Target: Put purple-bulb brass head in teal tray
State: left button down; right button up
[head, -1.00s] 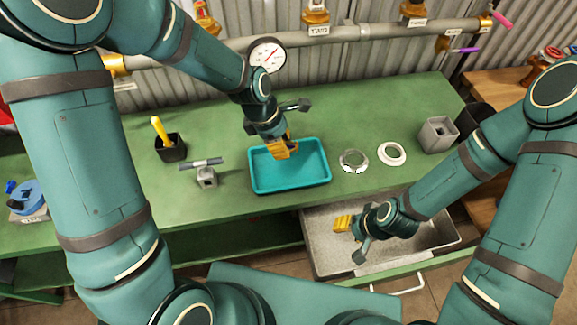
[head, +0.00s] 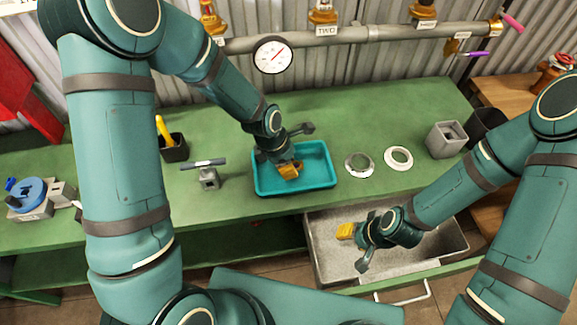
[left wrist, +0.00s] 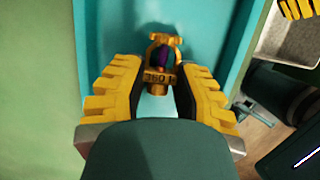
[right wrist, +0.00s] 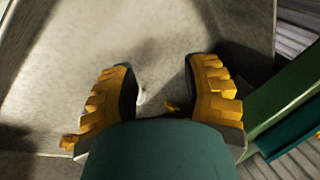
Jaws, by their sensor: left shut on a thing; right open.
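The brass head (left wrist: 161,62) with a purple bulb sits between the fingers of my left gripper (left wrist: 158,92), which is shut on it. The head bears a partly readable marking, "360". The teal tray (head: 262,185) is on the green bench, and my left gripper (head: 288,170) is low inside its outline. In the left wrist view the tray floor lies behind the head; I cannot tell whether the head touches it. My right gripper (head: 347,231) is open over the grey drawer; its fingers (right wrist: 165,90) show apart in the right wrist view.
The open drawer (head: 325,262) juts from the bench front. A small grey vise (head: 208,178) and a black cup (head: 174,148) stand left of the tray. A gauge (head: 272,55) hangs behind.

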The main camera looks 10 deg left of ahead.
pick_arm(q)
jog(key=shift+f, duration=0.3)
pick_arm(e)
jog(key=shift+f, duration=0.1)
pick_arm(q)
jog(key=shift+f, duration=0.2)
pick_arm(e)
jog(key=shift+f, duration=0.1)
pick_arm(q)
jog(key=c, duration=0.8)
grip_release()
jog(key=shift+r, duration=0.1)
jog(key=shift+r, duration=0.2)
pick_arm(e)
jog(key=shift+r, duration=0.25)
pick_arm(q)
jog(key=p+v, duration=0.2)
jog(key=v, duration=0.9)
jog(key=shift+r+p, duration=0.4)
pick_arm(e)
jog(key=shift+s+r, duration=0.1)
jog(key=shift+r, duration=1.2)
